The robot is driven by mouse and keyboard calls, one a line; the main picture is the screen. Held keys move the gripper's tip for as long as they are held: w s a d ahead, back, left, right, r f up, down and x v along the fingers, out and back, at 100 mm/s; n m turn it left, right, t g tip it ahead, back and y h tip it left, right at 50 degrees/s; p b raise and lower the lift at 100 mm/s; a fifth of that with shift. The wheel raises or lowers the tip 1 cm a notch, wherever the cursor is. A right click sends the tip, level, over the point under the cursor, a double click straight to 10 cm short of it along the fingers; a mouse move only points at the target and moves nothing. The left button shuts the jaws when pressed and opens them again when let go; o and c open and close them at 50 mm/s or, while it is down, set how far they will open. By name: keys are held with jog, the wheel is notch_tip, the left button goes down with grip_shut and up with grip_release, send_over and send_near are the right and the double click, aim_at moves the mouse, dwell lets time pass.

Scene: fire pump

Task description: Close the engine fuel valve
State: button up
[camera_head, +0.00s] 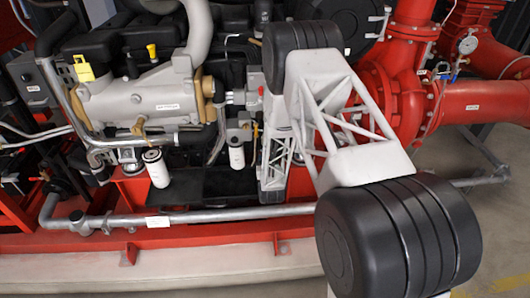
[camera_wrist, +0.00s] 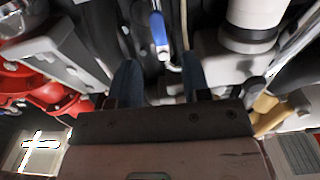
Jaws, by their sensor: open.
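In the wrist view, a lever with a blue grip (camera_wrist: 159,29) and a silver metal end shows at the top centre. It looks like a valve handle, but no label on it can be read, so I cannot tell for sure that it is the engine fuel valve. My gripper (camera_wrist: 160,77) is open, with its two dark blue fingers spread apart. The lever lies ahead, in line with the gap between the fingers, and nothing is held. In the head view, my arm covers the area around the gripper, and I cannot make out this lever there.
A silver pipe (camera_head: 180,217) runs along the red frame (camera_head: 165,238). Red pump piping (camera_head: 470,103) with a gauge (camera_head: 468,45) is at right. Open floor shows at lower right.

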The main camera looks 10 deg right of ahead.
jog(key=shift+w, duration=2.8)
grip_shut()
jog(key=shift+a+m, duration=0.1)
jog(key=shift+m, duration=0.2)
jog(key=shift+a+r+m, duration=0.45)
jog(key=shift+m, duration=2.45)
jog(key=shift+a+r+m, duration=0.4)
jog(key=shift+r+m, duration=0.05)
jog(key=shift+m, duration=2.45)
jog(key=shift+a+r+m, duration=0.45)
jog(key=shift+m, duration=2.45)
